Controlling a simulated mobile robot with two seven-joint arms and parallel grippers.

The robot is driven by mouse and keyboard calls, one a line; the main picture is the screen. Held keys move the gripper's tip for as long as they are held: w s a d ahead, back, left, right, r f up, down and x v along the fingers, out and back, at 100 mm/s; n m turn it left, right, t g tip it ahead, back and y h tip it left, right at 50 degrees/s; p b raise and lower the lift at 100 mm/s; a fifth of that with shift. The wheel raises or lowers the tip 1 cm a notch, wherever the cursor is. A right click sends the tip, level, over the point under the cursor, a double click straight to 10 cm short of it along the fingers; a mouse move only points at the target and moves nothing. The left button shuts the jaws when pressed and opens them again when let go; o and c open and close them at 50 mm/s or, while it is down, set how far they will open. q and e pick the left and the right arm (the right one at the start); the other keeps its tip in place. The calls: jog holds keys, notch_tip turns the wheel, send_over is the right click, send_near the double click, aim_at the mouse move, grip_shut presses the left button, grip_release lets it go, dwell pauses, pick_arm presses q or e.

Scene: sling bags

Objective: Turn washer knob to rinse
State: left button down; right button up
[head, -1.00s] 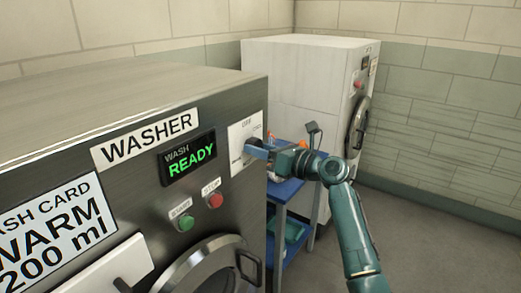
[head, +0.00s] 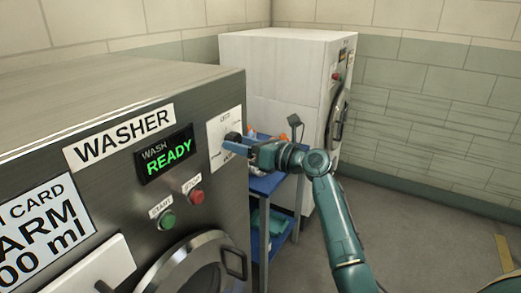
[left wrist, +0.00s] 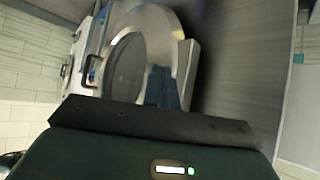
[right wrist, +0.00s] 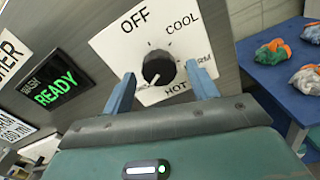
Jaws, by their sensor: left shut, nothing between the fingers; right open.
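The washer (head: 90,190) fills the left of the head view, with its lit READY display (head: 165,154). The black knob (right wrist: 158,70) sits on a white dial plate (right wrist: 112,52) in the right wrist view, marked OFF, COOL, HOT and a partly covered WARM. Its white mark points down-left; the lettering at lower left is mostly hidden by a finger. My right gripper (right wrist: 160,72) is open, its blue fingers on either side of the knob; contact is unclear. In the head view the knob (head: 232,138) shows just left of the fingers. My left gripper (left wrist: 160,70) is shut and empty, before a round door.
START (head: 167,220) and STOP (head: 196,196) buttons lie below the display. A blue cart (right wrist: 266,85) with several bagged items stands right of the washer, near my right arm. A white machine (head: 285,75) stands behind. Open floor lies to the right.

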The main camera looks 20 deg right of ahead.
pick_arm(q)
jog(key=shift+s+d+f+b, duration=0.1)
jog(key=shift+f+b, duration=0.25)
jog(key=shift+b, duration=0.45)
pick_arm(e)
jog(key=v, duration=1.2)
jog(key=shift+s, duration=0.2)
jog(key=shift+d, duration=0.15)
